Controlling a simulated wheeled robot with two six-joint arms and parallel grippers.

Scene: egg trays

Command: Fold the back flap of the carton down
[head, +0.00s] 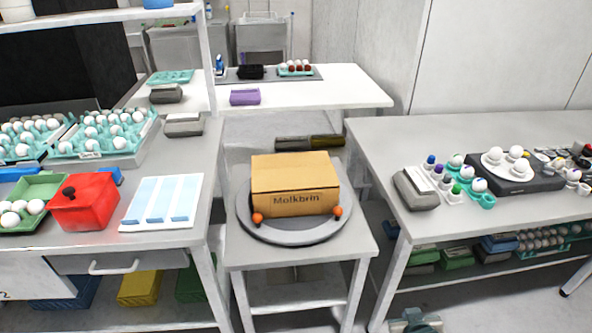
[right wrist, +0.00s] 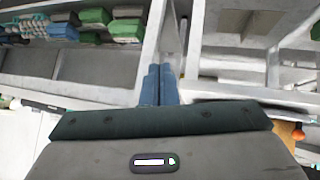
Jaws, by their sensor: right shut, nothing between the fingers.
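The brown carton (head: 292,203), marked "Molkbrin", sits upright on a round grey turntable (head: 262,233) in the middle of the head view. Its top looks like a flat, lighter tan surface; I cannot make out a separate back flap or its angle. Two orange balls show at its lower front corners, at left (head: 257,218) and right (head: 337,211). My right gripper (right wrist: 158,72) shows in the right wrist view, its blue fingers shut together and empty, away from the carton. My left gripper is in neither view.
The turntable stands on a small grey table (head: 300,252). A left bench (head: 205,160) holds egg trays and a red box (head: 84,205). A right bench (head: 395,160) holds egg cups and a scale-like device (head: 515,181). Open floor lies between the tables.

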